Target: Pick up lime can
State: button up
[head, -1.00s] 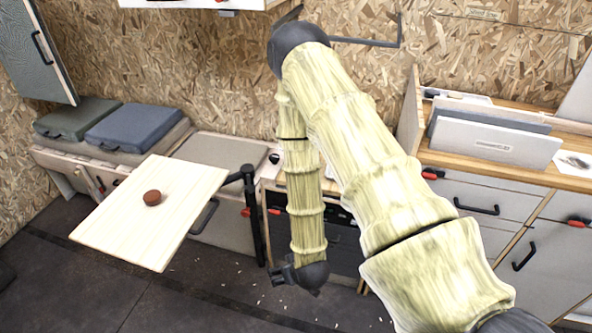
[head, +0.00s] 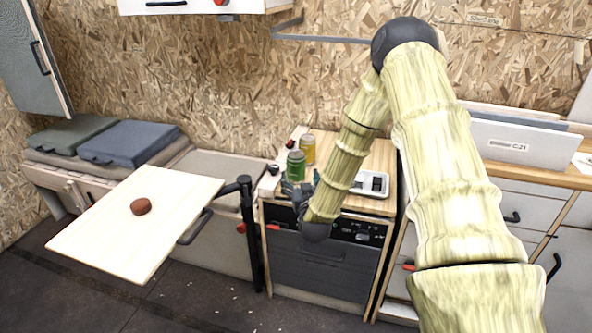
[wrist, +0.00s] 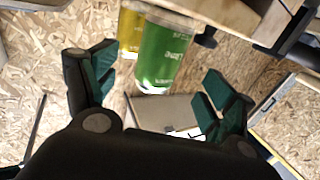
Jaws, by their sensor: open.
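The green lime can (head: 296,166) stands upright on the wooden counter in the head view, close to the front left of it. It also shows in the wrist view (wrist: 166,56), with pale lettering on its side. My gripper (wrist: 155,88) is open, with its dark green finger pads on either side of the can in the picture. The can appears beyond the fingertips, and I see no contact. In the head view my gripper (head: 297,194) is just in front of the can, partly hidden by my wrist.
A yellow can (head: 308,149) stands right behind the lime can; it also shows in the wrist view (wrist: 130,32). A sink or hob (head: 371,184) lies to the right on the counter. A pale table (head: 110,222) with a brown round object (head: 141,206) stands left, beside a black post (head: 250,232).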

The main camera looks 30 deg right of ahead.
aim_at(296, 165)
jog(key=shift+x, duration=3.9)
jog(key=shift+r, duration=0.2)
jog(key=shift+c, duration=0.3)
jog(key=c, duration=1.3)
